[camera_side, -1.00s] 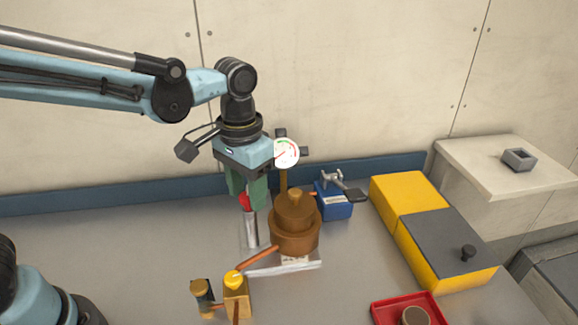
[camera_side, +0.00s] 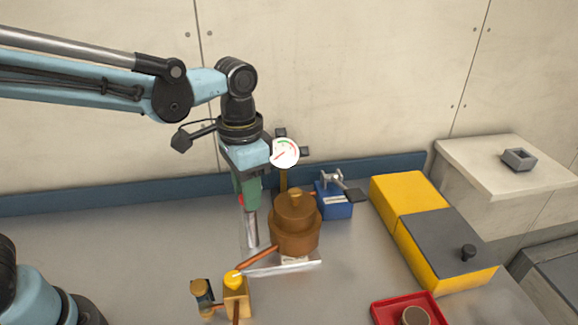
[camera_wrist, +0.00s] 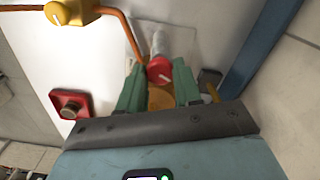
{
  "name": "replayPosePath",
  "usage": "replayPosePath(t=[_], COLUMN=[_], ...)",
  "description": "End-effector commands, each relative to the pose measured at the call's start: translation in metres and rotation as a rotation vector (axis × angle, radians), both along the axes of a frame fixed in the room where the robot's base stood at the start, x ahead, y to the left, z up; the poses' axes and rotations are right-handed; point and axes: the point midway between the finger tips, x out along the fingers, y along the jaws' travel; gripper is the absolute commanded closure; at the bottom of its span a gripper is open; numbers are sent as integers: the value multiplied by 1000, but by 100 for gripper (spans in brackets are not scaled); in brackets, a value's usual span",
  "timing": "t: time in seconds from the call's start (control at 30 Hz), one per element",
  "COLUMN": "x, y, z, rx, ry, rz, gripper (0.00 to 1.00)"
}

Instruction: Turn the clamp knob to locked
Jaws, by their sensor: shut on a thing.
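The clamp knob is the red knob (camera_wrist: 160,73) on top of a silver post (camera_side: 251,230). In the wrist view it sits between the two green fingers of my gripper (camera_wrist: 158,66), and a pale line marks its face. My gripper (camera_side: 248,203) points down over the post in the side view and is shut on the knob. Only a thin red sliver of the knob shows there, beside the finger. No locked or unlocked label can be read.
A brown stepped vessel (camera_side: 295,235) with a dial gauge (camera_side: 285,152) stands close right of my gripper. A yellow-capped valve (camera_side: 234,281) with copper pipe is in front. A blue block (camera_side: 334,204), a yellow box (camera_side: 409,201) and a red tray (camera_side: 378,310) lie right. The left bench is clear.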

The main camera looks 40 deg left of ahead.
Motion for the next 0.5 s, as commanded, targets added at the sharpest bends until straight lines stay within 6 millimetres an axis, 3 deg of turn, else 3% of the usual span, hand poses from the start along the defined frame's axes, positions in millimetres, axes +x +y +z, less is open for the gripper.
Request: replayPosePath(t=[0.5], x=[1], y=[0], z=[0], rx=[0], ry=[-2], rz=[-491], gripper=[97])
